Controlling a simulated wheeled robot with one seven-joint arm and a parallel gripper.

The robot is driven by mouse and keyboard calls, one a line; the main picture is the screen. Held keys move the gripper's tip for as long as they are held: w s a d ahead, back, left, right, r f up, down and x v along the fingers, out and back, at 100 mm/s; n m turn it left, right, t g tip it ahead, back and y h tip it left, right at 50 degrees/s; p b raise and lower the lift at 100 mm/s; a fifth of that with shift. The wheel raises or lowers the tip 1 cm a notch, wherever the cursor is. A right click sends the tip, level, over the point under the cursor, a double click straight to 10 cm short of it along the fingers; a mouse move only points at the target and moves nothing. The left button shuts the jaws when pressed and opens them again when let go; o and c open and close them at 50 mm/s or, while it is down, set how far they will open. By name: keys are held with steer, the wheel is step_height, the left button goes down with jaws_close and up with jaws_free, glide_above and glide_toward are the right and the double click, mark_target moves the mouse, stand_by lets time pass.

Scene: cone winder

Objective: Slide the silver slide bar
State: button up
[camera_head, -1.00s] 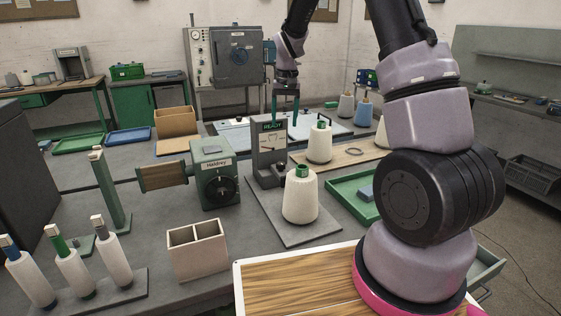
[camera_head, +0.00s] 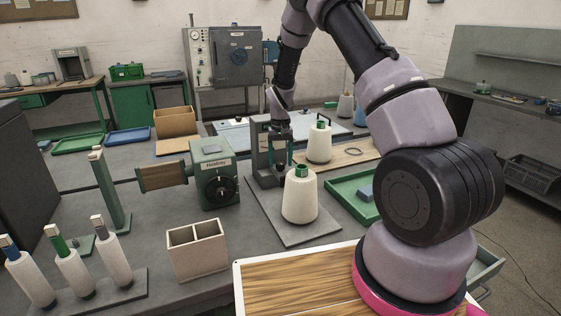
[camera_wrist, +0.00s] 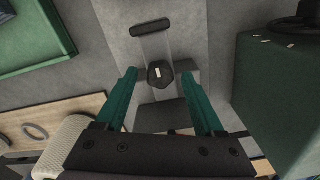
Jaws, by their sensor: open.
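A grey unit (camera_head: 258,150) stands upright on the bench behind the white yarn cone, partly covered by my gripper (camera_head: 280,164). In the wrist view my gripper (camera_wrist: 160,75) has its two green fingers apart, with nothing held between them. A dark round knob (camera_wrist: 160,73) with a pale mark lies between the fingertips, apparently untouched. A silver-grey strip (camera_wrist: 155,48) runs from the knob to a dark crossbar handle (camera_wrist: 151,27). The strip looks like the silver slide bar, but I cannot tell for sure. My gripper hides part of the unit.
A white cone (camera_head: 300,200) stands close in front of the unit, with another cone (camera_head: 319,144) to its right. A green winder (camera_head: 212,175) stands close on the left. A green tray (camera_head: 351,207) lies to the right.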

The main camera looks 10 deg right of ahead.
steer(key=shift+f, duration=0.2)
jaws_close()
stand_by(1.4)
